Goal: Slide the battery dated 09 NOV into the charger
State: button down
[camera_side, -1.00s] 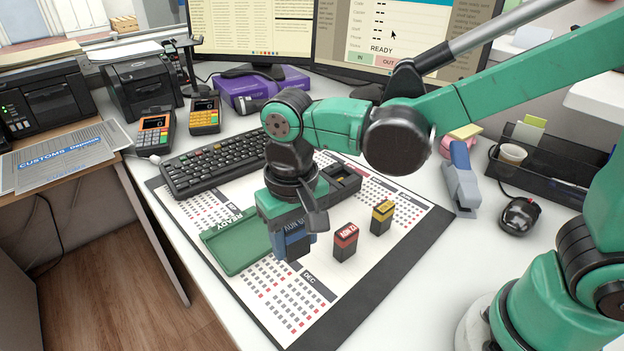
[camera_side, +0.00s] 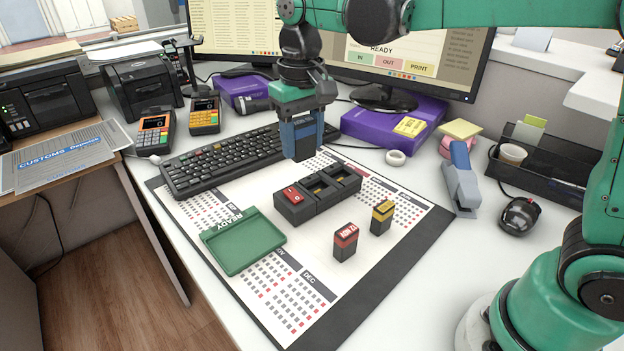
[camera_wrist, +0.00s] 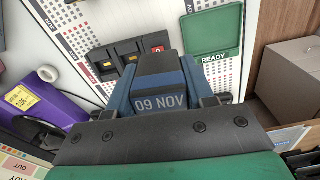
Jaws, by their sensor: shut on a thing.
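My gripper (camera_side: 298,118) is shut on a blue and dark battery (camera_side: 304,142) and holds it upright above the mat, behind the charger in the side view. In the wrist view the label of this battery (camera_wrist: 162,101) reads 09 NOV. The black charger (camera_side: 322,207) lies on the calendar mat. Its left bay holds a red-topped battery (camera_side: 291,193); the middle and right bays look empty. In the wrist view the charger (camera_wrist: 117,64) shows just beyond the held battery.
A red-labelled battery (camera_side: 345,241) and a yellow-labelled battery (camera_side: 382,217) stand on the mat in front of the charger. A green READY tray (camera_side: 243,243) lies left. A keyboard (camera_side: 222,160), stapler (camera_side: 461,180) and purple box (camera_side: 395,122) surround the mat.

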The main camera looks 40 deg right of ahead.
jog(key=shift+n, duration=0.3)
jog(key=w+d+f, duration=0.1)
jog(key=d+f, duration=0.1)
jog(key=d, duration=0.2)
jog(key=w+d+f, duration=0.1)
jog(key=d+f, duration=0.1)
jog(key=d, duration=0.2)
jog(key=w+d+f, duration=0.2)
jog(key=d, duration=0.3)
jog(key=shift+w+f, duration=0.1)
jog(key=shift+f, duration=2.1)
jog(key=shift+f, duration=1.1)
jog(key=shift+c, duration=1.2)
grip_release()
jog(key=shift+r, duration=2.85)
